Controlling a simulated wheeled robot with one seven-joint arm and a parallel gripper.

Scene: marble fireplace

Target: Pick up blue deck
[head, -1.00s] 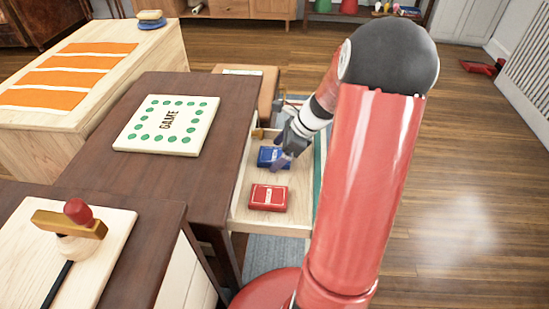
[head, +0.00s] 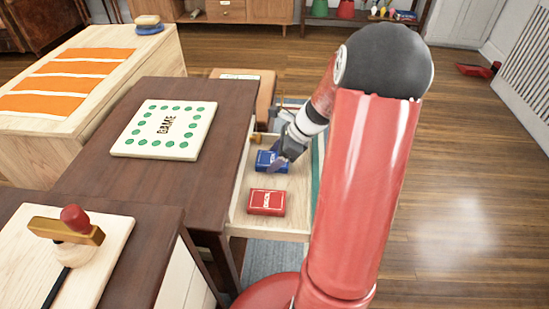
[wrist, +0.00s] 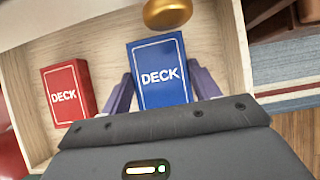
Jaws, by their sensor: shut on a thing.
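The blue deck (head: 271,161) is in the open drawer, toward its far end in the head view. In the wrist view the blue deck (wrist: 158,74) stands out with white "DECK" lettering, between the two purple fingers. My gripper (wrist: 155,92) is shut on it, one finger along each side. In the head view my gripper (head: 280,160) reaches down over the deck and hides part of it. Whether the deck touches the drawer floor is unclear.
A red deck (head: 267,202) lies in the near part of the drawer (head: 272,228); it also shows in the wrist view (wrist: 68,92). A gold knob (wrist: 167,13) is close beyond the blue deck. A game board (head: 165,129) lies on the dark table.

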